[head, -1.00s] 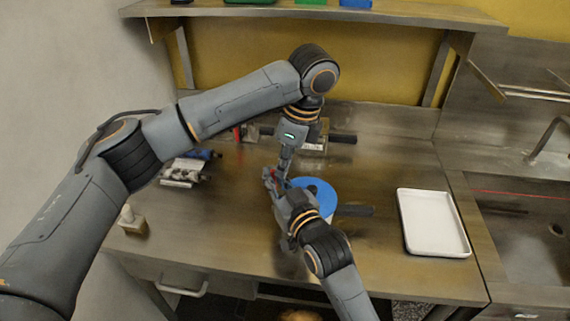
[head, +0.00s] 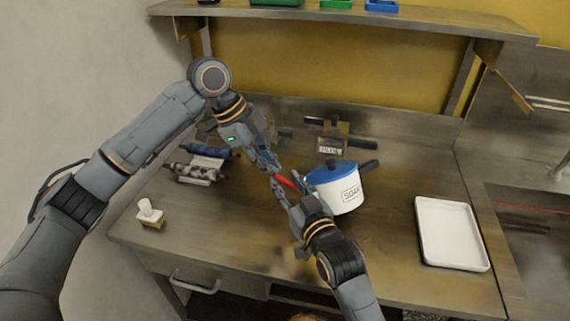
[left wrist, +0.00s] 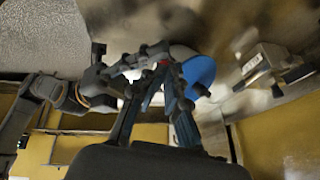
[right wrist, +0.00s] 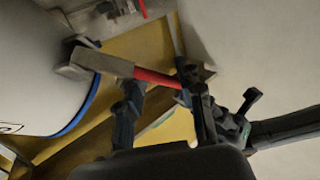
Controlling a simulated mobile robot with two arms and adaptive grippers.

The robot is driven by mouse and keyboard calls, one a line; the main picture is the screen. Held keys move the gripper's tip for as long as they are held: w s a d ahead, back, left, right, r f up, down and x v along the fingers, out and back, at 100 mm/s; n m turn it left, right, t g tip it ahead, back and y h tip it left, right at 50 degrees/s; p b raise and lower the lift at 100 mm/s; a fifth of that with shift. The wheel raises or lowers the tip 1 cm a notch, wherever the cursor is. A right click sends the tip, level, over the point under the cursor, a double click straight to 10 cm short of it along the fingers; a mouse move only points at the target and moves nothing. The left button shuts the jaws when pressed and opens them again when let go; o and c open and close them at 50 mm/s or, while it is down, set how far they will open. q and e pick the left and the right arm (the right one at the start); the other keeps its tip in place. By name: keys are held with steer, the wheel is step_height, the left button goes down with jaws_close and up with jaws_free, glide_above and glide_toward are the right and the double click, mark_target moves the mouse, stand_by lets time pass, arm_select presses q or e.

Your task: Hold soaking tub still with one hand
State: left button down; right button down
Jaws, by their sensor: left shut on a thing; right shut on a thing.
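The soaking tub (head: 345,197) is a white pot with a blue lid (head: 338,173), a dark handle at its right and part of a label showing. It stands upright on the counter. My left gripper (head: 274,168) and right gripper (head: 294,190) meet left of the tub. Both appear shut on a red-handled tool (head: 287,181), whose red grip crosses between my right fingers in the right wrist view (right wrist: 155,77). The tool's grey-brown end lies close by the tub's wall (right wrist: 40,80); I cannot tell whether they touch. The left fingertips' exact hold is partly hidden.
A white tray (head: 422,240) lies to the right, before the sink (head: 525,235). A small pale bottle (head: 149,213) stands at the front left. The front counter is mostly clear.

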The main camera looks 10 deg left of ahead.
arm_select(q)
steer(key=shift+s+a+f+h, duration=0.1)
steer(key=shift+a+f+h, duration=0.3)
steer(key=shift+a+f, duration=0.65)
steer(key=shift+r, duration=0.2)
steer(key=shift+d, duration=0.15)
